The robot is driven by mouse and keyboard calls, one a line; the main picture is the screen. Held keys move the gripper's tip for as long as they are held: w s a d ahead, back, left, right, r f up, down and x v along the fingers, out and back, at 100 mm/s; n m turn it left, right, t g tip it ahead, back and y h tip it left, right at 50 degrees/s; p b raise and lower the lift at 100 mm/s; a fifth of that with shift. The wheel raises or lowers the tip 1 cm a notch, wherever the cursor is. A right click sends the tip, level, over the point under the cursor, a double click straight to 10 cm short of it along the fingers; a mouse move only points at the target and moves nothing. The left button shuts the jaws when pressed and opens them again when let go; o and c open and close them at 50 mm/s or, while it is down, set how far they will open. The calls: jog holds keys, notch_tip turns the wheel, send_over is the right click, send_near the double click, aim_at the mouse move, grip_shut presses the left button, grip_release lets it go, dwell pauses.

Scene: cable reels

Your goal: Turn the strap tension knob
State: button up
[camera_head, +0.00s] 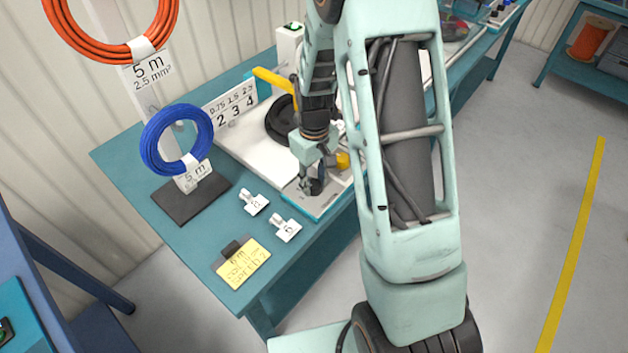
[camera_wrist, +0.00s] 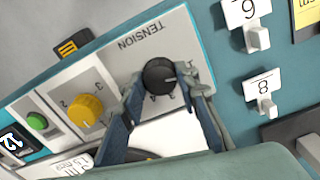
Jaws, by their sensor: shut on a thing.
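The black tension knob (camera_wrist: 158,76) sits on a light panel (camera_wrist: 122,62) marked TENSION, shown upside down in the wrist view. Numbers are printed around the knob. My gripper (camera_wrist: 160,84) has one finger on each side of the knob and is shut on it. In the head view my gripper (camera_head: 313,188) points down at the near end of the white machine, and the knob is largely hidden there by the fingers. A yellow knob (camera_wrist: 85,110) sits on the neighbouring panel, apart from my fingers.
A green button (camera_wrist: 37,122) and a display lie beyond the yellow knob. Tags (camera_head: 253,202) and a yellow note (camera_head: 243,262) lie on the teal table (camera_head: 190,238). A blue cable coil (camera_head: 150,140) hangs on a stand at left. Bare tabletop lies between stand and tags.

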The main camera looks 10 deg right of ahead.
jog(key=m+b, duration=0.1)
jog(key=m, duration=0.2)
jog(key=shift+m, duration=0.4)
jog(key=m, duration=0.8)
jog(key=shift+m+p, duration=0.35)
jog(key=shift+m, duration=1.45)
jog(key=o, duration=1.2)
jog(key=shift+c, duration=0.2)
